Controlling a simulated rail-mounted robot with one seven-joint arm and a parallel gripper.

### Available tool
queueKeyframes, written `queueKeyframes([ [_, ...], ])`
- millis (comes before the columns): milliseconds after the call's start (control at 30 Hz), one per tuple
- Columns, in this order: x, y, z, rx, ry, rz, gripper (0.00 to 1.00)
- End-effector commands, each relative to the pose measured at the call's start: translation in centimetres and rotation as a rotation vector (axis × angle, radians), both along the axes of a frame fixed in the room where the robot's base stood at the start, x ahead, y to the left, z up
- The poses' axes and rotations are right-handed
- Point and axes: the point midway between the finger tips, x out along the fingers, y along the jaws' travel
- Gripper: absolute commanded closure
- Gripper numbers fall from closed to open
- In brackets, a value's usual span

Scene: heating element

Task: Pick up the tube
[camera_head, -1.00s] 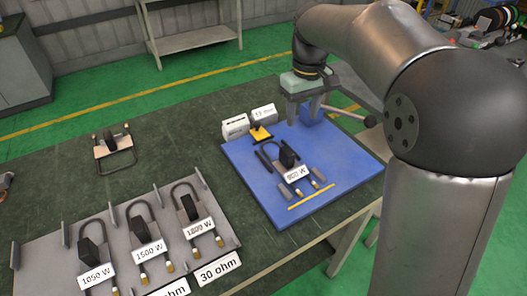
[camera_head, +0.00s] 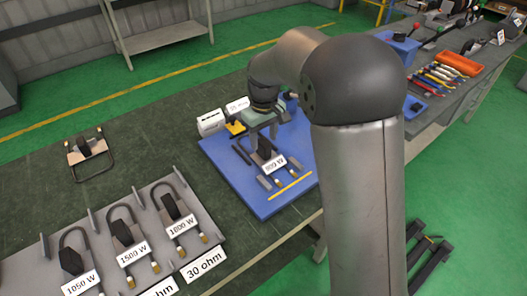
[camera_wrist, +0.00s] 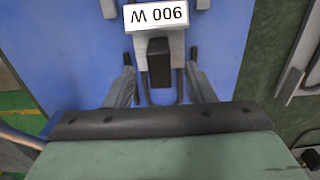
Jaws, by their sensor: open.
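My gripper (camera_wrist: 160,72) is open, with one finger on each side of the element, apart from the block. In the head view my gripper (camera_head: 262,122) is above the board's far part.
A grey tray (camera_head: 195,212) with several labelled elements lies to the left. A separate element (camera_head: 87,150) is behind it.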

Motion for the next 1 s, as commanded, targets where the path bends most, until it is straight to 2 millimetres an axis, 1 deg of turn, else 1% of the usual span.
queueKeyframes([
  [200, 0.2, 0.2, -3.3, -0.002, 0.004, 0.0, 0.51],
  [267, 0.2, 0.2, -3.9, -0.002, 0.004, 0.0, 0.51],
  [367, 0.3, 0.2, -4.4, 0.0, 0.0, 0.0, 0.51],
  [567, 0.3, 0.2, -4.4, 0.0, 0.0, 0.0, 0.51],
  [667, 0.3, 0.2, -4.4, 0.0, 0.0, 0.0, 0.76],
  [700, 0.3, 0.2, -4.4, 0.0, 0.0, 0.0, 0.87],
  [733, 0.3, 0.2, -4.4, 0.0, 0.0, 0.0, 0.95],
  [767, 0.3, 0.2, -4.4, 0.0, 0.0, 0.0, 1.0],
  [1000, 0.3, 0.2, -4.4, 0.001, -0.001, 0.0, 1.0],
])
